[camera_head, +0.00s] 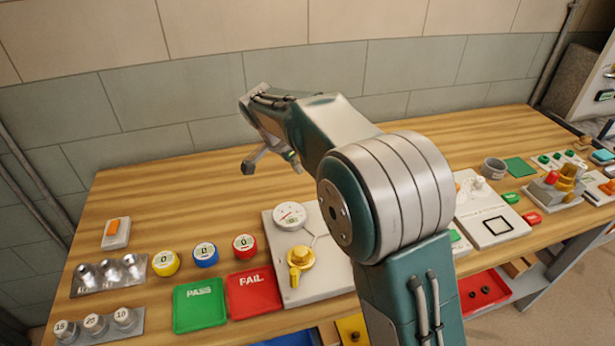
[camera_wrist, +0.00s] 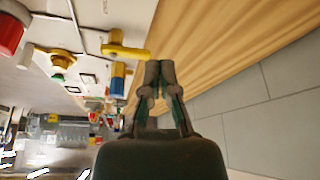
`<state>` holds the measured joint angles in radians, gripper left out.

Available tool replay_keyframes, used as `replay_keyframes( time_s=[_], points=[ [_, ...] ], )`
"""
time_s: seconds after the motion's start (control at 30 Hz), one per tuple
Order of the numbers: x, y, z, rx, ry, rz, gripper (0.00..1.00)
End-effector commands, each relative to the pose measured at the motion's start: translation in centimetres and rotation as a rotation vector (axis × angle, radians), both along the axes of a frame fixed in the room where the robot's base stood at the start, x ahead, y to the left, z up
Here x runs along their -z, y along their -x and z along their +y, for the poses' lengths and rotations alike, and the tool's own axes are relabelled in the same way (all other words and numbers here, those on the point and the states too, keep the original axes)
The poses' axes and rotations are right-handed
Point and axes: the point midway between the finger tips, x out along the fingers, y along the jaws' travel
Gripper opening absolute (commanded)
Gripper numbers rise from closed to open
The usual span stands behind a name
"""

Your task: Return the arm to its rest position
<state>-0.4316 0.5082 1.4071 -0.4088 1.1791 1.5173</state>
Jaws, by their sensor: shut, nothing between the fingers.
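My arm rises from the bottom of the head view and bends at a large round joint. Its forearm reaches back and left over the workbench (camera_head: 400,123). My gripper (camera_head: 250,164) hangs from its far end, above the rear part of the bench and apart from the panels. In the wrist view the two fingers of my gripper (camera_wrist: 160,68) meet at their tips, shut with nothing between them. My arm hides part of the bench's middle.
A panel with a gauge (camera_head: 289,216) and a yellow valve (camera_head: 300,257) stands left of my arm joint. Green PASS (camera_head: 200,307) and red FAIL (camera_head: 253,293) trays lie at the front. Several panels stand at the right. The tiled wall (camera_head: 210,95) closes the back.

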Motion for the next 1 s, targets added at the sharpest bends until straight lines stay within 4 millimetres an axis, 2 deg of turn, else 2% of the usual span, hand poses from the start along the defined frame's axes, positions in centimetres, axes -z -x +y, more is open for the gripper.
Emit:
replay_keyframes(
  time_s=[0.17,0.63,0.77,1.0],
  points=[
    [-1.0,0.1,-0.1,0.001,-0.005,0.0,0.0],
    [-1.4,0.4,-0.4,-0.009,-0.006,0.002,0.0],
    [-3.5,2.1,-2.5,-0.068,-0.022,0.011,0.0],
    [-7.6,7.8,-8.1,-0.257,-0.059,0.029,0.0]
  ],
)
